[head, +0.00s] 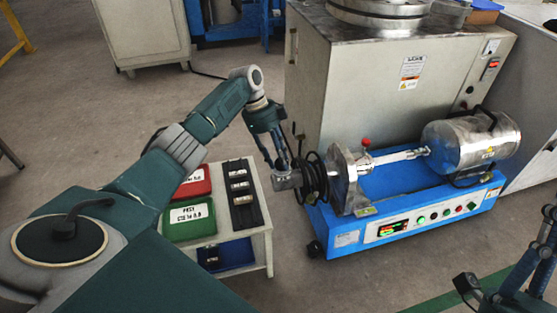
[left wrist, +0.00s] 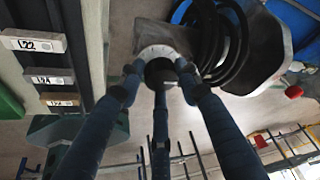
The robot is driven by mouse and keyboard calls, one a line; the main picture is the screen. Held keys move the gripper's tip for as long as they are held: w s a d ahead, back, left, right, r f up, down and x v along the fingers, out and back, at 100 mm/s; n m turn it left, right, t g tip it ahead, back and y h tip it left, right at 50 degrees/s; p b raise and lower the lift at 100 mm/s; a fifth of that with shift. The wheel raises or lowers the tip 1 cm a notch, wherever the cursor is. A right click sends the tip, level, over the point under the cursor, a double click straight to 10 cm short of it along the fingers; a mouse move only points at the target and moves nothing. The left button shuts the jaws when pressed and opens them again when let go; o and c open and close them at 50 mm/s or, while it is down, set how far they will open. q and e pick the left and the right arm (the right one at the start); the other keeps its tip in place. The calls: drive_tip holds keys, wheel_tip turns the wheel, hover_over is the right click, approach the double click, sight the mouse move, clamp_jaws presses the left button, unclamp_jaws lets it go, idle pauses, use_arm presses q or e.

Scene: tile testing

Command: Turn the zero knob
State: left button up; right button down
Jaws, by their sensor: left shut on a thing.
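The zero knob (left wrist: 160,70) is a dark round knob with a pale ring behind it, seen between my fingers in the left wrist view. In the head view it is at the left end of the blue-based machine (head: 400,210), mostly hidden by my fingers. My left gripper (head: 283,166) reaches down to this end. Its fingers also show in the left wrist view (left wrist: 158,78), closed in around the knob from several sides. My right gripper (head: 500,290) is partly in view at the lower right, away from the machine, its fingers cut off by the edge.
Black coiled hose (head: 314,178) hangs beside the knob. A small white table (head: 258,243) stands left of the machine with a red bin (head: 193,183), a green bin (head: 190,220) and a rack of labelled blocks (head: 241,195). A large grey cabinet (head: 345,95) stands behind.

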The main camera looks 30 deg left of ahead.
use_arm(q)
drive_tip(key=shift+w+d+r, duration=0.35)
drive_tip(key=shift+w, duration=0.05)
drive_tip(key=o, duration=1.1)
drive_tip(key=shift+d, duration=0.1)
drive_tip(key=shift+f, duration=0.1)
drive_tip(key=shift+s+a+f, duration=0.1)
drive_tip(key=shift+s+a, duration=0.1)
drive_tip(key=v, duration=1.2)
